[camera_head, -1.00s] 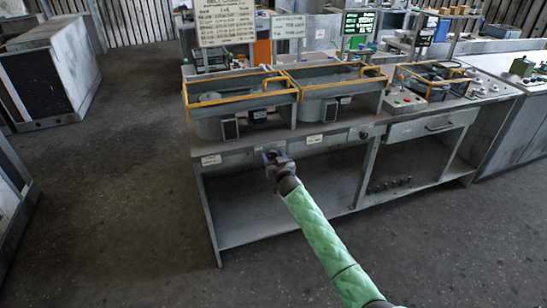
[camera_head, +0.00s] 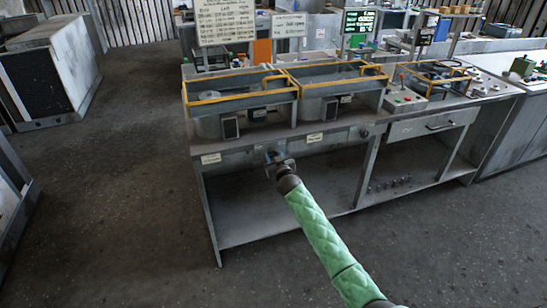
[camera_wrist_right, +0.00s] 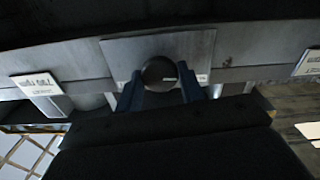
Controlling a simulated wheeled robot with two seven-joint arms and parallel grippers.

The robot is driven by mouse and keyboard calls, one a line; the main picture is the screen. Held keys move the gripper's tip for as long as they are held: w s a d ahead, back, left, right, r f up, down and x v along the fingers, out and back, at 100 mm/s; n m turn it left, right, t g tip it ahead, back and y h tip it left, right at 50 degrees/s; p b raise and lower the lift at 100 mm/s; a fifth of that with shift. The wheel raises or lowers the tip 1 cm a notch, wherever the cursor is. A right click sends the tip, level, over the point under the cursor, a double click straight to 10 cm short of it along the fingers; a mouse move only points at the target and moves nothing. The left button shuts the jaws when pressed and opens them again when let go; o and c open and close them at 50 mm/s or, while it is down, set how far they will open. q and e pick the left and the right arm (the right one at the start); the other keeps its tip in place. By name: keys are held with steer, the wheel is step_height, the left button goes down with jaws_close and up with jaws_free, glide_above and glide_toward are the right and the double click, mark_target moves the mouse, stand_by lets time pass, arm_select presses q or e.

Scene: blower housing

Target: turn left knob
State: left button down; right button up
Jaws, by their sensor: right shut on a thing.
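The left knob (camera_wrist_right: 159,72) is a dark round knob on a metal plate on the front of the workbench. It shows in the right wrist view between the two blue fingers of my right gripper (camera_wrist_right: 160,88). The gripper is shut on it. In the head view my right gripper (camera_head: 271,157) is at the bench's front panel and hides the left knob. The right knob (camera_head: 364,133) sits further right on the same panel. My left gripper is not in view.
The workbench (camera_head: 235,157) carries two basins with yellow frames (camera_head: 240,98) and a red-buttoned control box (camera_head: 405,101). A drawer (camera_head: 432,127) is at its right. Below is an open shelf (camera_head: 270,215). The floor at left is clear.

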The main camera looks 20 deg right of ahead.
steer(key=o, duration=1)
steer(key=shift+c, duration=0.2)
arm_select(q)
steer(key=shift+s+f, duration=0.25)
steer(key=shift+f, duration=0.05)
arm_select(e)
steer(key=shift+s, duration=0.15)
arm_select(q)
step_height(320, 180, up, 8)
steer(key=b, duration=0.2)
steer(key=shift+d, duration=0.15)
arm_select(e)
steer(key=s, duration=0.7)
steer(key=shift+s+d, duration=0.15)
steer(key=shift+s, duration=0.1)
